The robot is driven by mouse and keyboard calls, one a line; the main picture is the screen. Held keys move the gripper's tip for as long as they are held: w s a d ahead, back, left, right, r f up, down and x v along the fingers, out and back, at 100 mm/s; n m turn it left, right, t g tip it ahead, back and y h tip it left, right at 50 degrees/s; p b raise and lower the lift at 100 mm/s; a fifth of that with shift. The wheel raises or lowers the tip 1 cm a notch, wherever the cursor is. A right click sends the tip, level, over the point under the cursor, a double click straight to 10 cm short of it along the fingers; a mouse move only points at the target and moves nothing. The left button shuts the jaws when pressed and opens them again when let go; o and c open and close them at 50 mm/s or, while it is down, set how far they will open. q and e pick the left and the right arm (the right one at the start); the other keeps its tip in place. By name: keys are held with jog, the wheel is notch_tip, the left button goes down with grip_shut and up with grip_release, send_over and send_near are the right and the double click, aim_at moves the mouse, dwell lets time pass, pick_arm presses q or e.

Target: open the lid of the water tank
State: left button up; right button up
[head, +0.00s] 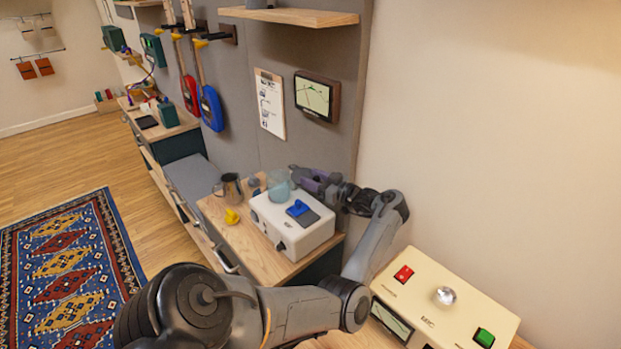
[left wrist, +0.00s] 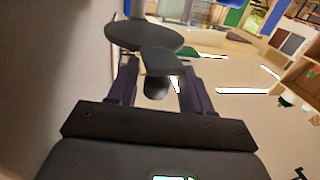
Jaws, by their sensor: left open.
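A translucent blue water tank (head: 279,190) stands at the back of the white machine (head: 288,222) on the wooden counter. My left gripper (head: 303,179) is right beside the tank, on its right, reaching in from the wall side. In the left wrist view my left gripper (left wrist: 157,88) is open, with a dark rounded knob between its fingers. Beyond the fingers are a flat grey tab and a dark round disc, which looks like the tank's lid (left wrist: 145,36). I cannot tell whether the fingers touch it or whether the lid is raised. My right gripper is not in view.
A blue piece (head: 298,208) sits on top of the machine. A metal pitcher (head: 232,187) and a yellow object (head: 232,216) are to its left. A beige console (head: 440,300) with red and green switches is at the lower right. The wall is close behind my forearm.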

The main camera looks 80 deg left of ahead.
pick_arm(q)
jog(key=b+v, duration=0.1)
jog(key=v, duration=0.8)
jog(key=shift+w+d, duration=0.2)
jog(key=shift+w, duration=0.05)
jog(key=shift+r, duration=0.1)
